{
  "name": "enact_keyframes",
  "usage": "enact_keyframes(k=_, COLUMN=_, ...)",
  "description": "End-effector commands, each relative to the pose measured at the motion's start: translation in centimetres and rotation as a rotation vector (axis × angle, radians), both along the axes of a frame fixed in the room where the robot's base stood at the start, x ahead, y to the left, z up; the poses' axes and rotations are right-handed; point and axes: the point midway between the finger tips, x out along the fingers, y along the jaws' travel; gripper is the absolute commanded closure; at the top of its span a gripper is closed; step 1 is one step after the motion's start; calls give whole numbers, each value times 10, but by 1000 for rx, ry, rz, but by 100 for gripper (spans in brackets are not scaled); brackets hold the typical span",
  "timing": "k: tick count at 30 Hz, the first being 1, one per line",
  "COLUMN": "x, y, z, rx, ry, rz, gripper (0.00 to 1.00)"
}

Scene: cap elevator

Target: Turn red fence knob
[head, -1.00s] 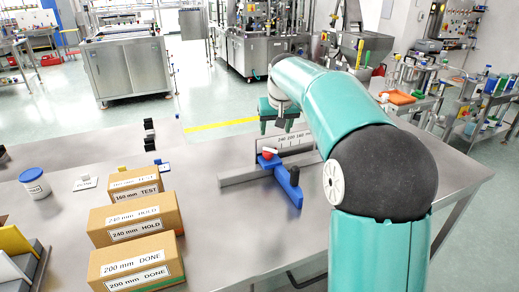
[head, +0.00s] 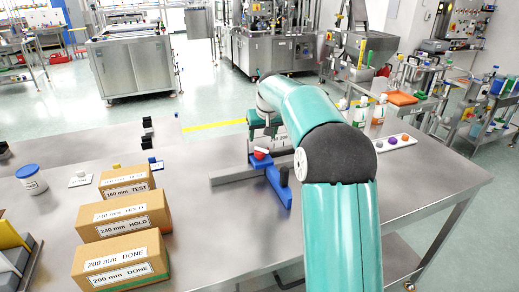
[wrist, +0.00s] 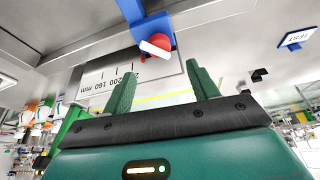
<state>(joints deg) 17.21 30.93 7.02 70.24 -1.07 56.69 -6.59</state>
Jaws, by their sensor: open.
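The red knob (head: 261,154) sits on the blue fence (head: 277,181), which rides on a grey rail (head: 228,178) on the metal table. In the wrist view the red knob (wrist: 160,43), with a white bar across it, is below the blue arm of the fence (wrist: 150,22). A white scale plate (wrist: 105,80) with millimetre marks stands behind it. My gripper (head: 262,133) is above and behind the knob in the head view. In the wrist view its two green fingers (wrist: 163,85) are apart with nothing between them; the knob is beyond the tips, not touched.
Bottles (head: 360,112) and a white tray of coloured caps (head: 389,141) are at the right back. The table's right side is clear.

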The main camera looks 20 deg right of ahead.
Motion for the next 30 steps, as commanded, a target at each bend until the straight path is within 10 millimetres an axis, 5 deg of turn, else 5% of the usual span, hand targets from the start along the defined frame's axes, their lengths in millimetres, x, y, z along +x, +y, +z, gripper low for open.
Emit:
enact_keyframes(k=12, x=29, y=-3, z=-71, rx=0, ry=2, rz=2, gripper=41)
enact_keyframes(k=25, x=34, y=-4, z=-81, rx=0, ry=-1, rz=3, gripper=41)
enact_keyframes(k=30, x=34, y=-4, z=-81, rx=0, ry=-1, rz=3, gripper=74)
